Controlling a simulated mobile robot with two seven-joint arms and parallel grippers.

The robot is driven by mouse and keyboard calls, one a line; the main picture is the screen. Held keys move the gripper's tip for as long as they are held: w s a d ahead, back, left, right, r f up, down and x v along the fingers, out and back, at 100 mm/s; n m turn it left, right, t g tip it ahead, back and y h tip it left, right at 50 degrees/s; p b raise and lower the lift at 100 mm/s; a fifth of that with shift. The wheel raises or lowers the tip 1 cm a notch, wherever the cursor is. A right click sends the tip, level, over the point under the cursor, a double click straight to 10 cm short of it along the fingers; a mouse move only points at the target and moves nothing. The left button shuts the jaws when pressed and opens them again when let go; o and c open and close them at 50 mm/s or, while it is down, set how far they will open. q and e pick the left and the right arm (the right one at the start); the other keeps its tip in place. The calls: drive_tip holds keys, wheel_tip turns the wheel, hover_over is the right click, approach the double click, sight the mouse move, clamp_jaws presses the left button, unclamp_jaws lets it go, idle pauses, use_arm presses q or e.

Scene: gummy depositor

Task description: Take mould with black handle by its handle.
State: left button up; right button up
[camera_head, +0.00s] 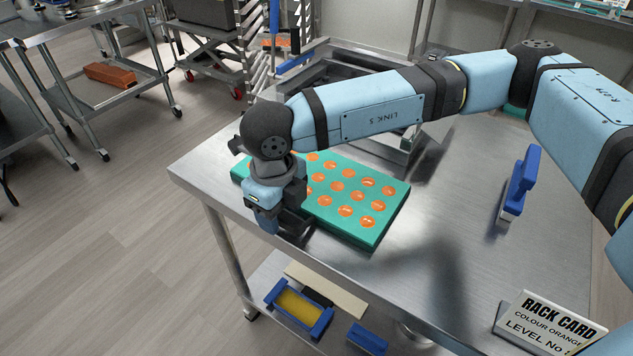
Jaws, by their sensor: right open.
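A teal mould (375,237) with rows of round orange-filled cavities lies flat on the steel table. My right arm reaches in from the right across the table, and my right gripper (288,228) is at the mould's near left edge, pointing down. The gripper is open. Dark parts at its tips overlap the mould's edge, and I cannot tell whether a black handle is among them or whether they touch. The wrist hides the left part of the mould. My left gripper is not in view.
A blue-handled scraper-like tool (520,185) stands on the table at right, near a rack card sign (548,328). A blue-framed yellow screen (299,307) lies on the shelf below. The steel tabletop (455,215) right of the mould is clear.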

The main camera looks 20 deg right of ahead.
drive_tip(key=shift+f, duration=0.6)
clamp_jaws()
drive_tip(key=shift+r, duration=0.1)
drive_tip(key=shift+r, duration=0.1)
wheel_tip(320, 180, up, 20)
drive_tip(key=p, duration=0.1)
drive_tip(key=shift+p, duration=0.3)
idle(1.5)
